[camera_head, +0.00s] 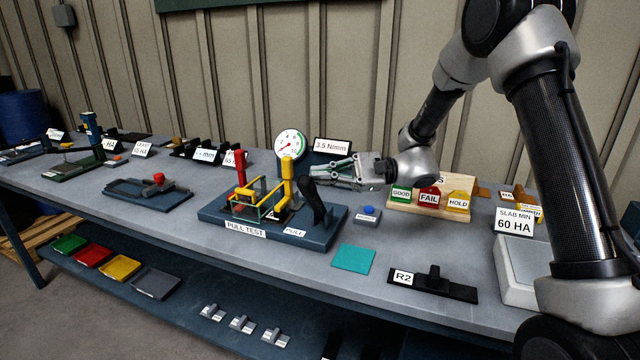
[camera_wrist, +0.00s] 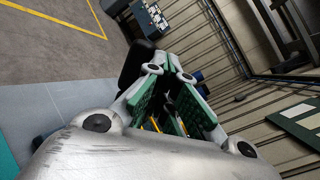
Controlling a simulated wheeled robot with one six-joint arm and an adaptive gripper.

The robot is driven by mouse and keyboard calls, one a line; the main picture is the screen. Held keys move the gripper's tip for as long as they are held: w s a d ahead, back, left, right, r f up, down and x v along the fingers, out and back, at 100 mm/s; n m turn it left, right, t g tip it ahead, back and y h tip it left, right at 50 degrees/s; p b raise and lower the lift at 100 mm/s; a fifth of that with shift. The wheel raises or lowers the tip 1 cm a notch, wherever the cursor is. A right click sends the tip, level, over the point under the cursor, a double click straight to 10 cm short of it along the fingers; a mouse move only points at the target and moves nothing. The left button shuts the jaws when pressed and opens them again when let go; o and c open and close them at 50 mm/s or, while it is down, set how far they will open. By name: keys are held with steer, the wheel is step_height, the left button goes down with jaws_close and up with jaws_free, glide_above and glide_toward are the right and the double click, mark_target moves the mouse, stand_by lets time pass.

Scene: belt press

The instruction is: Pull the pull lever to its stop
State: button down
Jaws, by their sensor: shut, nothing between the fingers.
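The pull test rig (camera_head: 215,216) is a blue base on the bench with a yellow and green frame, a red handle and a round dial. The black pull lever (camera_head: 317,208) stands at its right end, beside the "PULL" label, leaning a little. My gripper (camera_head: 308,173) is at the top of the lever, pointing left, with its fingers shut and empty. In the wrist view, a black rounded shape (camera_wrist: 136,62), probably the lever, is beside my gripper (camera_wrist: 170,62). I cannot tell whether they touch.
The dial (camera_head: 289,145) and the "3.5 N/mm" sign (camera_head: 331,147) stand behind the rig. A small block with a blue button (camera_head: 368,213) and a teal square (camera_head: 353,257) lie to the right and front. The GOOD, FAIL and HOLD rack (camera_head: 430,211) stands farther right.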

steer(key=shift+s+a+f, duration=0.2)
steer(key=shift+s+f, duration=0.1)
steer(key=shift+s, duration=0.25)
steer(key=shift+s+a+f, duration=0.1)
steer(key=shift+s+f, duration=0.15)
steer(key=shift+w+r, duration=0.25)
steer(key=shift+w, duration=0.2)
steer(key=shift+w+d+r, duration=0.25)
steer(key=shift+w+r, duration=0.05)
steer(key=shift+w, duration=0.15)
steer(key=shift+w+d+r, duration=0.25)
steer(key=shift+w, duration=0.15)
